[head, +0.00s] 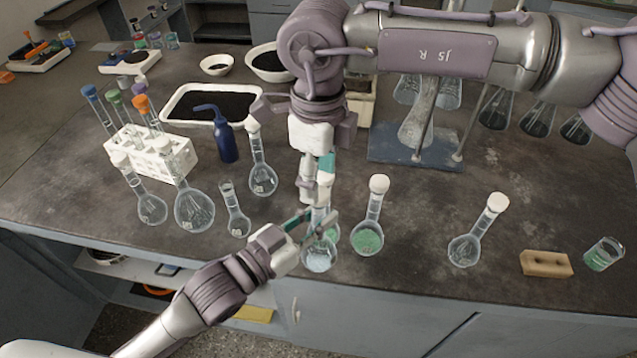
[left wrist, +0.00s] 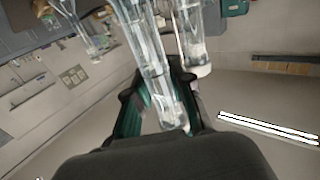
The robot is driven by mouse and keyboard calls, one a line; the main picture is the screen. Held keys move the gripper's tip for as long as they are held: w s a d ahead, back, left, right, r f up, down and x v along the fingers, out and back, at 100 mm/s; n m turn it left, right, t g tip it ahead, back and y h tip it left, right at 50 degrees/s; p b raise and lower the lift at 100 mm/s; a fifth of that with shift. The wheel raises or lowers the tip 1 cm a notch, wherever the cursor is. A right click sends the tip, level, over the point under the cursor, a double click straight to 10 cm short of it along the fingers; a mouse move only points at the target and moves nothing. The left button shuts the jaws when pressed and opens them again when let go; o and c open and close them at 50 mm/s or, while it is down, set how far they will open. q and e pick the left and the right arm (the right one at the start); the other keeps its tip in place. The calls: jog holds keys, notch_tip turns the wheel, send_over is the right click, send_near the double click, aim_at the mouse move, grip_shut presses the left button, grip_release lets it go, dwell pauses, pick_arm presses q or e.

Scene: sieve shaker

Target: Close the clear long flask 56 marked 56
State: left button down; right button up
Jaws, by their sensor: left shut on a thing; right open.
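My left gripper (head: 312,222) is shut on the neck of a clear long flask (head: 319,260) with pale contents at the table's front edge. In the left wrist view, the held neck (left wrist: 155,60) stands between the fingers (left wrist: 160,108), and its end looks like bare glass. A second flask (head: 332,234) with green contents stands close behind it, partly hidden. My right gripper (head: 326,165) is open, pointing down just above these necks. A white stopper shows just below it; whether it sits on the rear neck is unclear. The mark 56 is not readable.
A white-stoppered flask with green contents (head: 368,238) stands close right; another clear stoppered flask (head: 466,249) stands farther right. An unstoppered flask (head: 236,221) and several others stand left. A wooden block (head: 546,264) and a beaker (head: 603,256) are at the far right.

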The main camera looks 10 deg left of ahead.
jog(key=shift+c, duration=0.3)
jog(key=n, duration=0.1)
jog(key=r+n, duration=0.1)
jog(key=n, duration=0.1)
jog(key=shift+r, duration=0.3)
jog(key=r+n, duration=0.1)
jog(key=n, duration=0.1)
jog(key=r+n, duration=0.1)
jog(key=n, duration=0.1)
jog(key=shift+f, duration=4.05)
